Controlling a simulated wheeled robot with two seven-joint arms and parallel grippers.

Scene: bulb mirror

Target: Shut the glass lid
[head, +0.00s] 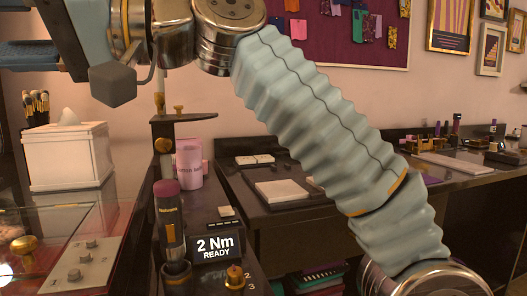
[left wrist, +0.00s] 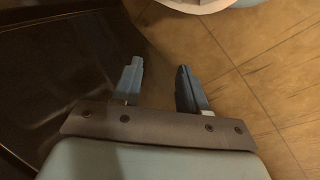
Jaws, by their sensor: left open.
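Glass surfaces with dark reddish edges (head: 70,207) show at the lower left in the head view. A slanted dark edge rises at the far left, and I cannot tell whether it belongs to the glass lid. A brass knob (head: 22,245) shows there too. My left gripper (left wrist: 159,67) is open and empty in the left wrist view, above the floor.
A white tissue box (head: 68,157), a grey control box (head: 82,264) and an upright screwdriver on a stand (head: 170,215) are at the left. A "2 Nm READY" display (head: 215,246) and a pink cup (head: 188,163) stand nearby. Wooden floor (left wrist: 255,110) shows below my left gripper.

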